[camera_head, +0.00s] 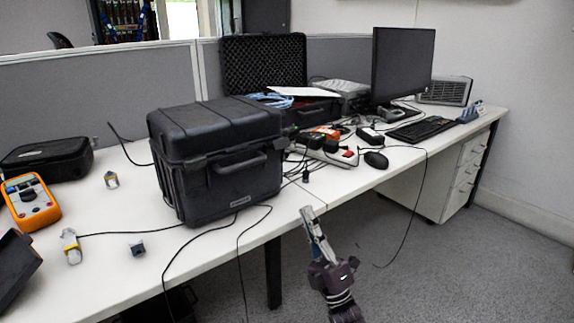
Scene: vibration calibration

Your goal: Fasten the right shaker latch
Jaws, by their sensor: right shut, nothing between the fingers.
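A large black hard case (235,185), which looks like the shaker, stands on the white desk with its lid (215,122) down. A carry handle (238,167) is on its right-hand face. The latches are too small and dark to tell whether they are fastened. My right gripper (308,213) is shut and empty. It points up in front of the desk's front edge, to the right of and apart from the case. My left gripper is not in view.
An orange multimeter (31,202) and a small black case (46,157) lie at the left. Power strips (328,150), a mouse (376,159), a monitor (402,65) and a keyboard (421,129) are to the right. Loose cables cross the desk (110,285) and hang over its front edge.

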